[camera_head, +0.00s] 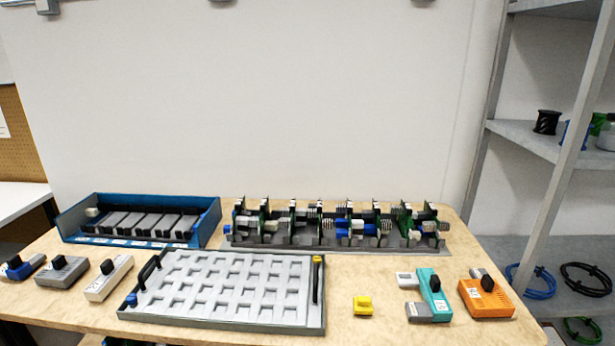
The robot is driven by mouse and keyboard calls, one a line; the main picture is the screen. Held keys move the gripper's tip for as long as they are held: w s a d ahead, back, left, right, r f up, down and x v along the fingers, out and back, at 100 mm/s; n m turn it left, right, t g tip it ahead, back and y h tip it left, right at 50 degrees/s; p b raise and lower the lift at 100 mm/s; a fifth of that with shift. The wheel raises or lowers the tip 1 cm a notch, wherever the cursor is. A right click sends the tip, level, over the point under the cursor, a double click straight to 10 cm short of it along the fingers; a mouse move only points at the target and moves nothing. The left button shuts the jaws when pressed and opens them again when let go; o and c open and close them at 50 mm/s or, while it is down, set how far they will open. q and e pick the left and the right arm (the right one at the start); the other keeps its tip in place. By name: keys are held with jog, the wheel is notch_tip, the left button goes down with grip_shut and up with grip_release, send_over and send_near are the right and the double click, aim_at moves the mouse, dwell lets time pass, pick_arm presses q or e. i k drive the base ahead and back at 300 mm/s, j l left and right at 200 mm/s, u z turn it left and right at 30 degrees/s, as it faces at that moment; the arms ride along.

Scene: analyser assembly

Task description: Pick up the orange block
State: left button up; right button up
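The orange block (486,299) lies on the right part of the wooden table, near its right edge. It is a flat box with a dark grey knob and a pale part on its top, and a small white label. Nothing touches it. Neither of my grippers shows in the head view.
A teal and grey device (432,284) stands just left of the orange block. A small yellow block (363,305) lies further left. Shelves (518,140) rise at right.

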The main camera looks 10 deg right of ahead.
aim_at(483, 297)
jog(key=z, duration=1.45)
jog(key=i+l+u, duration=0.75)
jog(key=l, duration=0.2)
jog(key=l+u, duration=0.25)
jog(key=i+l, duration=0.05)
jog(key=l, duration=0.05)
